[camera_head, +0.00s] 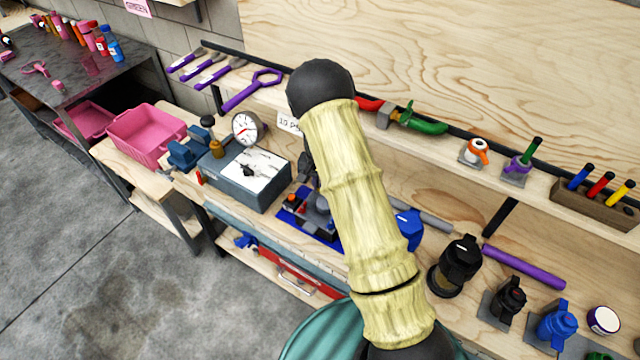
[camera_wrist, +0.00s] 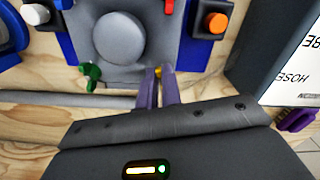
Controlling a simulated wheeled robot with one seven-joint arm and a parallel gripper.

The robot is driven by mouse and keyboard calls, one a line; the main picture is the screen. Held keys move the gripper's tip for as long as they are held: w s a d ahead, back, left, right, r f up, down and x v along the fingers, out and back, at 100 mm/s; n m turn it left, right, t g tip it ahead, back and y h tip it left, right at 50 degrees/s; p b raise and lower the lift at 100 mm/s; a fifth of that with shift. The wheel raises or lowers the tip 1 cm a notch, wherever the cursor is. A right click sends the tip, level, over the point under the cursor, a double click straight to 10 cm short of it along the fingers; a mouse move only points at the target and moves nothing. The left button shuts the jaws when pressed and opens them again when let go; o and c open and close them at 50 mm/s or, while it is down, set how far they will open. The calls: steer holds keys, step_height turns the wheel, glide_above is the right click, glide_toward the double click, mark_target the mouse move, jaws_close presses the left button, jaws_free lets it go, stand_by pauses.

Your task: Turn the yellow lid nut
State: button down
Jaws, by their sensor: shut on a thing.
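In the wrist view, the yellow lid nut (camera_wrist: 159,69) shows as a small yellow patch between the tips of my gripper (camera_wrist: 157,73). The two purple fingers are closed on it, and they hide most of it. The nut sits at the lower edge of a grey housing (camera_wrist: 88,52) with a round dome. A green nut (camera_wrist: 91,74) is at the same edge to the left, and a red part (camera_wrist: 168,6) is at the top. In the head view, the grey housing (camera_head: 316,207) stands on a blue base, partly behind my arm. My gripper is hidden there.
A grey box with a white top (camera_head: 257,170) and a gauge (camera_head: 247,128) stand left of the housing. A black-lidded jar (camera_head: 461,260) and a blue part (camera_head: 409,228) stand right. Tools lie on the shelf behind. A pink crate (camera_head: 146,133) is at the left.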

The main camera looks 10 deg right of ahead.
steer(key=shift+w+a+r+m, duration=0.1)
steer(key=shift+m, duration=0.7)
steer(key=shift+w+a+m, duration=0.1)
steer(key=shift+m, duration=0.7)
steer(key=c, duration=1.6)
jaws_free()
step_height(320, 180, up, 17)
steer(key=shift+r+b, duration=0.15)
steer(key=shift+b, duration=0.95)
